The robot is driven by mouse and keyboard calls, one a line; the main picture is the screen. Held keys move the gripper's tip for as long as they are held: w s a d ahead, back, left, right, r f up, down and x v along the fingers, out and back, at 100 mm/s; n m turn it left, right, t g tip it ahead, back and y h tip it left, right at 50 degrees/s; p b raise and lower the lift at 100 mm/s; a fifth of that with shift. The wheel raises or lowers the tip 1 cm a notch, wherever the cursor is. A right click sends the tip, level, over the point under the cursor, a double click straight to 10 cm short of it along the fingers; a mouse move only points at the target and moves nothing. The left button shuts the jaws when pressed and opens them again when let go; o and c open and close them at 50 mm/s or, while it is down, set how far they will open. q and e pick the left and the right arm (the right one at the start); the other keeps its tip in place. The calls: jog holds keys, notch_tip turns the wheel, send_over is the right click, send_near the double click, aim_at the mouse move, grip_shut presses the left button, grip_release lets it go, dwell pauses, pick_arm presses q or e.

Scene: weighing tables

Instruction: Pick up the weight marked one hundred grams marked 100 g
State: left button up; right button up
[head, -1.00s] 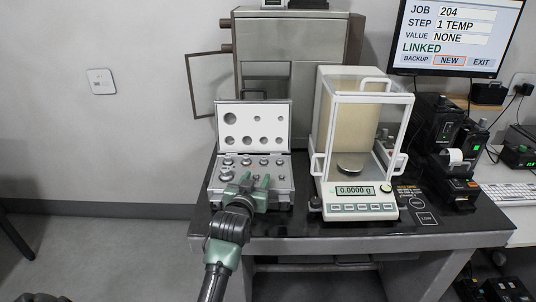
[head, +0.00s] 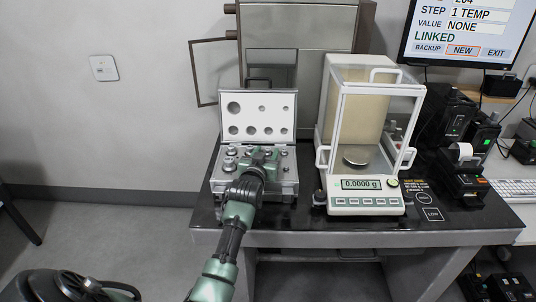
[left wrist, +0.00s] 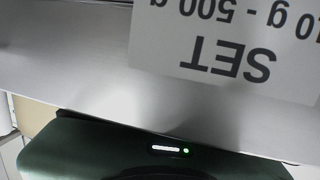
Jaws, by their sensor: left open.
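An open silver weight case (head: 285,188) stands at the left of the black table. Several silver weights, such as one at the back left (head: 231,151) and one at the left (head: 228,165), sit in its base. No marking is legible, so I cannot tell which is the 100 g weight. My left gripper (head: 263,154) is open over the middle of the case and hides some weights. I cannot see contact with any weight. The left wrist view shows an upside-down label (left wrist: 225,45) reading "SET" and "10 g - 500 g" on grey metal. My right gripper is not in view.
The raised lid (head: 260,115) with round holes stands behind the weights. A glass-walled balance (head: 368,203) reading 0.0000 g stands just right of the case. Black devices (head: 462,180) stand farther right. The table's front edge (head: 330,237) is clear.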

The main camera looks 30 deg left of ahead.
pick_arm(q)
grip_shut()
